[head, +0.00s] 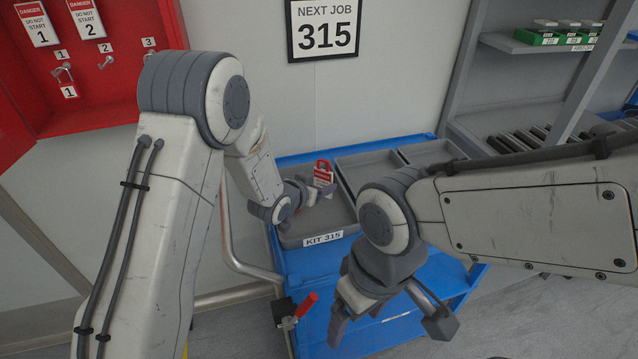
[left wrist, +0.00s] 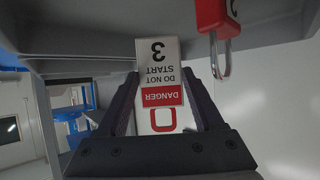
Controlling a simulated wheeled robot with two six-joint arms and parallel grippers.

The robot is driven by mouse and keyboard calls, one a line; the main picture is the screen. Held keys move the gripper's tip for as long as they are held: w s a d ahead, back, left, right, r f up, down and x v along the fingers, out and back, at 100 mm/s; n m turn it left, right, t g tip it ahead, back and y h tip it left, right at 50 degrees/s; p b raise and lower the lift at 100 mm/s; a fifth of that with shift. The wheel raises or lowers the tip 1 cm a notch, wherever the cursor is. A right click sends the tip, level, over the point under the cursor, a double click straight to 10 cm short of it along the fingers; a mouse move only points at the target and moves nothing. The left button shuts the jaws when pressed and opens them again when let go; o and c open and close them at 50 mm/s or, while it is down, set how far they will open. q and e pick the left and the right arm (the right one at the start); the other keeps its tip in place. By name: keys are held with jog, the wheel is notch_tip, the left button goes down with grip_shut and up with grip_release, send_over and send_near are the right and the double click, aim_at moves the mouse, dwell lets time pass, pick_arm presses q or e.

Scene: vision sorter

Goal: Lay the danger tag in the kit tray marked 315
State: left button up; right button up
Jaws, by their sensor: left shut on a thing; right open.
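The danger tag (left wrist: 160,70), white with a red DANGER band, "DO NOT START" and a 3, appears upside down in the left wrist view. My left gripper (left wrist: 165,105) is shut on it, with a dark finger on each side. I cannot tell whether the tag touches the tray. My right gripper (head: 390,318) is open and empty in front of the blue cart.
A red padlock (left wrist: 213,14) is close to the held tag in the left wrist view. Other grey trays (head: 372,165) adjoin the 315 tray on the blue cart (head: 330,262). A red lock board (head: 112,88) hangs left; grey shelving (head: 520,85) stands right. A "NEXT JOB 315" sign (head: 325,30) hangs behind.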

pick_arm(q)
jog(key=shift+f+b, duration=0.65)
jog(key=shift+b, duration=0.05)
jog(key=o, duration=1.3)
jog(key=shift+r, duration=0.1)
